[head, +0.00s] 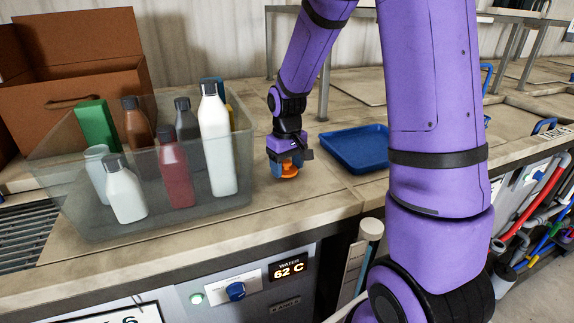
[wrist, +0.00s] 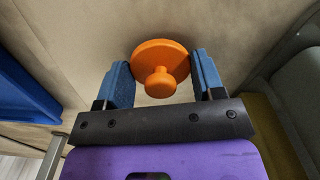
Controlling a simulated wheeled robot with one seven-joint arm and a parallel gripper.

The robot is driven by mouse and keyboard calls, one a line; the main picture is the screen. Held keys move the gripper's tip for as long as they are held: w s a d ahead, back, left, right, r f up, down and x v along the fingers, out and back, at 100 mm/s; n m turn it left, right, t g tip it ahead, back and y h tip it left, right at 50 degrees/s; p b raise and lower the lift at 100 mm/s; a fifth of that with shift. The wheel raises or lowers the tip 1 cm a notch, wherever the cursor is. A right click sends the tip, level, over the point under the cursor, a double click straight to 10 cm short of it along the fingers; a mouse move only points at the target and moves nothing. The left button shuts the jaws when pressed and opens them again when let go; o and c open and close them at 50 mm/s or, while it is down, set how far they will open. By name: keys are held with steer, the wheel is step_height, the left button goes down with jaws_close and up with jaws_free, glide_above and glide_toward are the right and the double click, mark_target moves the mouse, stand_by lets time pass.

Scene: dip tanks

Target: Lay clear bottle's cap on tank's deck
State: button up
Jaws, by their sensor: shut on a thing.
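My gripper (head: 287,166) points down over the beige deck (head: 262,217), between the clear crate and the blue tray. It is shut on an orange cap (head: 289,172), a round disc with a small knob. In the wrist view the orange cap (wrist: 160,57) sits between the two blue fingertips, close above the deck surface or on it; I cannot tell which. A pale, see-through bottle (head: 97,172) without a dark cap stands at the left in the crate, partly behind its wall. I cannot be sure it is the clear bottle.
The clear crate (head: 150,222) holds several bottles and a green box (head: 97,127). A blue tray (head: 357,148) lies to the right of my gripper. A brown carton (head: 75,60) stands behind the crate. The deck in front of my gripper is bare up to its front edge.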

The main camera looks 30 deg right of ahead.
mark_target(287, 161)
steer(key=shift+f, duration=0.15)
steer(key=o, duration=0.9)
step_height(287, 161, up, 12)
steer(key=s+a+r+t, duration=0.2)
steer(key=s+r, duration=0.3)
steer(key=s, duration=0.7)
steer(key=s+a+r+t, duration=0.3)
steer(key=s+a+r, duration=0.1)
steer(key=s, duration=0.7)
steer(key=shift+s+a+r+m, duration=0.3)
steer(key=shift+s+r+m, duration=0.1)
steer(key=shift+r, duration=0.3)
steer(key=shift+w, duration=0.1)
